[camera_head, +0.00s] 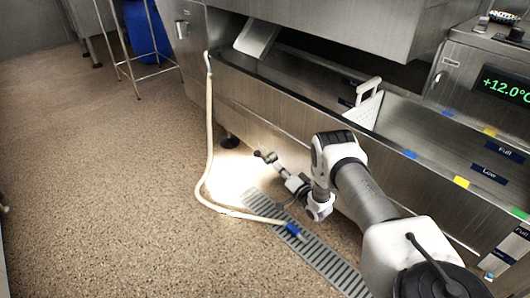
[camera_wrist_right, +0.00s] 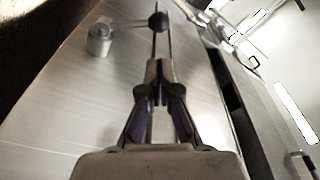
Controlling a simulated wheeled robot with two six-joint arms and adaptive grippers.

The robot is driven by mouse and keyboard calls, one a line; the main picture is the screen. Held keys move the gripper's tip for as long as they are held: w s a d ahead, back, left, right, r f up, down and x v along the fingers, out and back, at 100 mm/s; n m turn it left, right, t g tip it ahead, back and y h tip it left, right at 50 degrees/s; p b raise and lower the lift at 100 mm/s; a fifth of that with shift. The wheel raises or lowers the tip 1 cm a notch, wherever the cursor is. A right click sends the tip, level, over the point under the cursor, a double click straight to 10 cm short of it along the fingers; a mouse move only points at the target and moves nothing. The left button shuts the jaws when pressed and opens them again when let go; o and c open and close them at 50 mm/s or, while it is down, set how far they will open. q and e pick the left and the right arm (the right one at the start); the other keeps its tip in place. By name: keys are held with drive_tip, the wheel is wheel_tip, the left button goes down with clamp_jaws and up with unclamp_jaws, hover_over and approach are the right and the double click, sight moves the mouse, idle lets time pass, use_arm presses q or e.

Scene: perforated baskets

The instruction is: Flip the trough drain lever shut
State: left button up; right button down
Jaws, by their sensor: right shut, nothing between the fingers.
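The drain lever shows in the right wrist view as a thin rod with a dark round knob (camera_wrist_right: 158,22), running sideways from a metal cylindrical fitting (camera_wrist_right: 100,42) on the steel trough wall (camera_wrist_right: 60,110). My right gripper (camera_wrist_right: 158,68) is shut and empty, its tips pointing toward the knob; I cannot tell whether they touch it. In the head view my right gripper (camera_head: 273,161) is low in front of the trough (camera_head: 290,115), and a small dark knob (camera_head: 258,153) shows just beyond its tips. My left gripper is not in view.
A pale hose (camera_head: 207,150) hangs from the trough's left end and runs along the floor to a blue end (camera_head: 293,231) by the floor grate (camera_head: 320,253). A white perforated basket (camera_head: 366,105) stands in the trough.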

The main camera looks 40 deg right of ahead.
sight(262, 158)
drive_tip(key=shift+d+m+h, duration=0.2)
drive_tip(key=shift+m+h, duration=0.1)
drive_tip(key=shift+m, duration=0.6)
drive_tip(key=w+b, duration=0.5)
drive_tip(key=w, duration=0.5)
drive_tip(key=shift+d+r, duration=0.4)
